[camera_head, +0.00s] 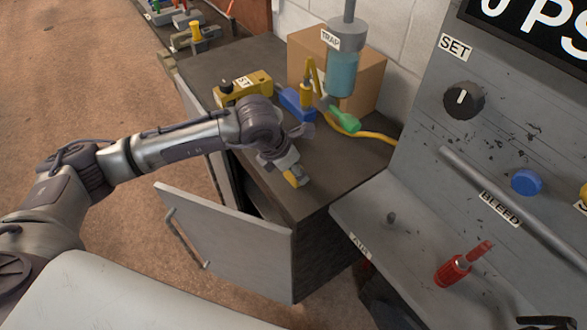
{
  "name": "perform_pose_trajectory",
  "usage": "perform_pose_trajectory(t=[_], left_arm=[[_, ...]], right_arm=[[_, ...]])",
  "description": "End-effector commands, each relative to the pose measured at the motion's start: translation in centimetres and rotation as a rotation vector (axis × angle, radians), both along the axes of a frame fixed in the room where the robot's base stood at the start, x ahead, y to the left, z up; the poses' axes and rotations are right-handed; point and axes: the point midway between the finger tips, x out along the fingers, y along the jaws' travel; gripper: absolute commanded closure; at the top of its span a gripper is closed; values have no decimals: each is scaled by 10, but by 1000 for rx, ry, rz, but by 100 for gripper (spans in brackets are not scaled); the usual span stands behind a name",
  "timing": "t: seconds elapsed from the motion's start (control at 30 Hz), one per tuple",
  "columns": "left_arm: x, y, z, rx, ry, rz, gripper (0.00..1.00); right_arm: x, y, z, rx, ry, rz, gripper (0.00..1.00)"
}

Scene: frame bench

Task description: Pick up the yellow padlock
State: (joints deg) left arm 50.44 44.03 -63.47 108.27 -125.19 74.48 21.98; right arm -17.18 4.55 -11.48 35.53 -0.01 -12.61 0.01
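A small yellow piece (291,179), which looks like the yellow padlock, shows at the tip of my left gripper (290,174), low over the front part of the dark bench top (350,165). The gripper points down and covers most of it. I cannot tell whether the fingers are closed on it or only around it, or whether it touches the bench top. My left arm reaches in from the left above the open cabinet door.
Behind the gripper are a yellow labelled block (243,87), a blue-and-yellow tool (298,102), a green-ended yellow hose (345,121) and a cardboard box (372,78). A clear trap (342,73) hangs there. A grey door (230,240) stands open; a panel (420,235) rises right.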

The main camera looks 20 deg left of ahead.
Motion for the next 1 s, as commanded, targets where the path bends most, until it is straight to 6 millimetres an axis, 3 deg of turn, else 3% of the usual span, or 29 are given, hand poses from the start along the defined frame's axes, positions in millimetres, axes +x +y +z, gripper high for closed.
perform_pose_trajectory(t=[0.17, 0.33, 0.7, 1.0], left_arm=[[1, 0, 12, -2, -5, -1, 89], [1, -1, 38, -2, -7, -2, 89], [-39, -72, 86, -4, -6, -9, 89], [-57, -99, 107, -2, -2, -2, 89]], right_arm=[[0, 0, -5, 0, 0, 0, 100], [0, 0, -14, 0, 0, -1, 100], [0, 0, -32, 0, 0, -1, 100], [0, 0, -37, 0, 0, -1, 100]])
